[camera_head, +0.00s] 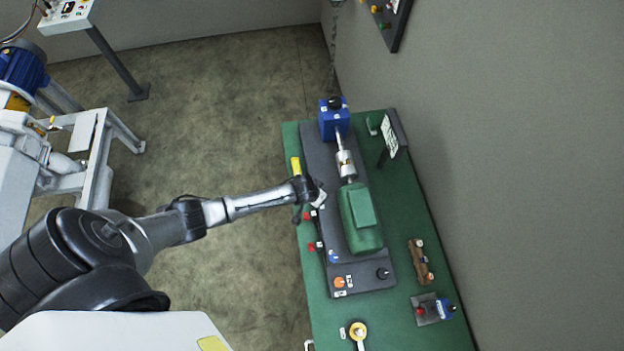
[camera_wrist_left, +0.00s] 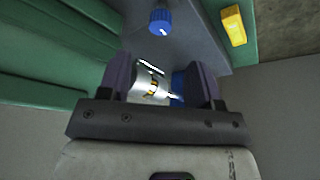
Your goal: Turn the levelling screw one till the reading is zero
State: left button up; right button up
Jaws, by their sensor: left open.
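My left gripper (camera_head: 318,194) is over the left edge of the dark base plate (camera_head: 320,172), beside the green motor (camera_head: 362,220). In the left wrist view its jaws (camera_wrist_left: 160,78) are open with nothing between them touching. A blue ribbed knob (camera_wrist_left: 160,20) stands on the plate beyond the fingertips, apart from them. Another blue knob (camera_head: 333,257) shows lower on the plate in the head view; I cannot tell whether it is the same one. No label identifying screw one is legible. A small white display (camera_head: 389,137) stands at the right; its reading is too small to read.
A silver coupling (camera_head: 345,162) links the motor to a blue unit (camera_head: 334,118). A yellow block (camera_head: 296,166) and a red knob (camera_head: 311,246) lie along the left side. A brown block (camera_head: 420,261) is on the green table (camera_head: 400,315). A wall rises at right.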

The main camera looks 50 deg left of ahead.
pick_arm(q)
jog(key=shift+v, duration=2.75)
jog(key=shift+m, duration=0.3)
